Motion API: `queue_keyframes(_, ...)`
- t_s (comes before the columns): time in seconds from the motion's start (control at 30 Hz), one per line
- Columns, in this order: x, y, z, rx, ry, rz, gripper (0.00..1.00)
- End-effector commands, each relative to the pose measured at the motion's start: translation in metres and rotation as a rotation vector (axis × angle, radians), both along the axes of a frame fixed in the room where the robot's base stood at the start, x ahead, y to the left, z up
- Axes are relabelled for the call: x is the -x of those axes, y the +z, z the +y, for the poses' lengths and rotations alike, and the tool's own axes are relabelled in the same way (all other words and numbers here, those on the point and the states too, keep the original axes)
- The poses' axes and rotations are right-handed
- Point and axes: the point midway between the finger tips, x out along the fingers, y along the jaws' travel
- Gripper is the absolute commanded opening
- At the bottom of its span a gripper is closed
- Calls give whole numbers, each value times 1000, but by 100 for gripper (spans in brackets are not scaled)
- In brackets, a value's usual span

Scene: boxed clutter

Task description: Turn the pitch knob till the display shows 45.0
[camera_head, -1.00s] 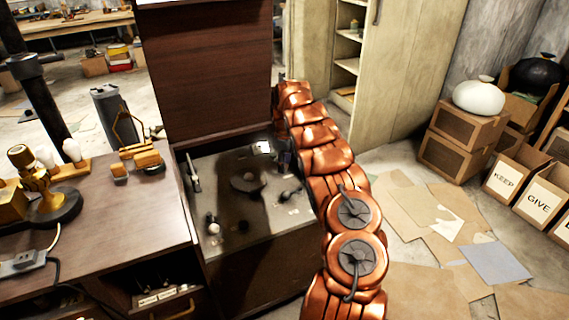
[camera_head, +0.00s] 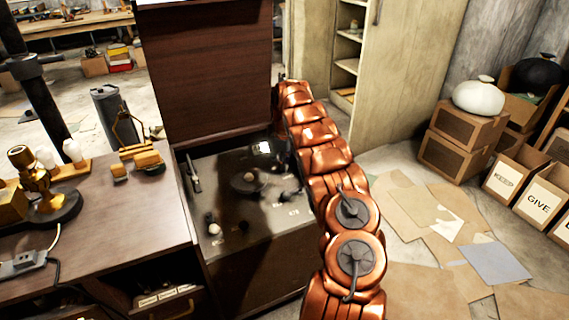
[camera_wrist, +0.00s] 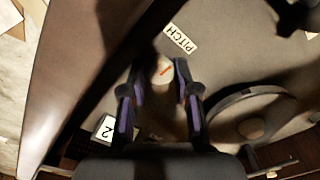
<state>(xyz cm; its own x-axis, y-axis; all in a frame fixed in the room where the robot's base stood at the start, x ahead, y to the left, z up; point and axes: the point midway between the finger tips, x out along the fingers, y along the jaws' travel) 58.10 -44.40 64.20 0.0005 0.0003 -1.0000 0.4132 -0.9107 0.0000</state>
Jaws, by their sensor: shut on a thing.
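The pitch knob (camera_wrist: 163,72) is pale with a red mark on top, next to the white PITCH label (camera_wrist: 180,38) in the wrist view. My gripper (camera_wrist: 158,88) has a dark finger on each side of this knob and is shut on it. In the head view the console panel (camera_head: 230,235) is seen at an angle, and my copper arm covers its right side. The pitch knob and my fingers cannot be made out clearly there. I cannot read a pitch value on any display; a white tag (camera_wrist: 107,129) with a figure like 2 shows in the wrist view.
A round dark dial (camera_wrist: 250,118) with a pale centre lies right of my gripper in the wrist view. Small knobs stand on the panel's left, including a white one (camera_head: 213,228). The console's upright wooden back (camera_head: 205,70) rises behind. A wooden desk (camera_head: 110,230) adjoins at left.

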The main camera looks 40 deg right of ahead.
Motion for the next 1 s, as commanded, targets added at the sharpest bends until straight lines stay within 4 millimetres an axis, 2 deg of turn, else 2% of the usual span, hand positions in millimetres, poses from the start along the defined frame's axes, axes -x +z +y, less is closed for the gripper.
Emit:
queue_keyframes(0.37, -2, 3, 2, -1, -208, 0, 0)
queue_keyframes(1.0, -1, 1, 2, -1, -806, 1, 0)
